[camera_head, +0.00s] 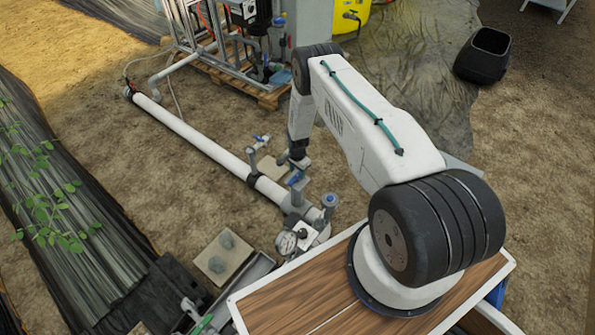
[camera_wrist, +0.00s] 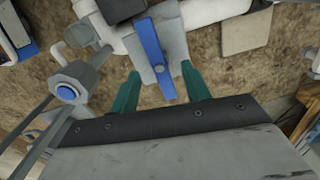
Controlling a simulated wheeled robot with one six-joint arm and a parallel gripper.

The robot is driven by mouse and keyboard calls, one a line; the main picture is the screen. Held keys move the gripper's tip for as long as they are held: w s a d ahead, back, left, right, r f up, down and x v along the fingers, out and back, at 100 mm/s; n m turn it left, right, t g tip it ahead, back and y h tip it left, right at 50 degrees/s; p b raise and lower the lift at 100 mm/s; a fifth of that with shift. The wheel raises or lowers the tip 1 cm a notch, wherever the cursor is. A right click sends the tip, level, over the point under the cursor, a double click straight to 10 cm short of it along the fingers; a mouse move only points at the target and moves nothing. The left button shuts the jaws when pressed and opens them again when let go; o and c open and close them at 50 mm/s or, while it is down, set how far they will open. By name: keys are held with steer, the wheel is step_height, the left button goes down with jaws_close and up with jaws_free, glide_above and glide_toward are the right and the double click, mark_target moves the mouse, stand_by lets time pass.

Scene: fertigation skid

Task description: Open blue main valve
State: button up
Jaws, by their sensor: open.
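A blue lever handle (camera_wrist: 154,48) sits on a grey valve body (camera_wrist: 170,24) in the wrist view, roughly along the view's up-down direction. My gripper (camera_wrist: 160,72) is open, with one green finger on each side of the handle's near end. Gaps show on both sides; I cannot tell the height of the fingertips relative to the handle. In the head view my gripper (camera_head: 298,163) is low over the pipework, just above a blue-handled valve (camera_head: 297,179). My wrist partly hides this area.
A long white pipe (camera_head: 205,143) runs along the ground beside it. Another blue-handled valve (camera_head: 262,139) stands to the left, and a blue-topped fitting (camera_head: 329,200) and a pressure gauge (camera_head: 287,242) are nearer. A pallet (camera_head: 225,78) carries equipment behind.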

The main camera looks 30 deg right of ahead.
mark_target(297, 175)
steer(key=shift+n, duration=0.6)
steer(key=shift+f, duration=0.1)
steer(key=shift+f, duration=2.1)
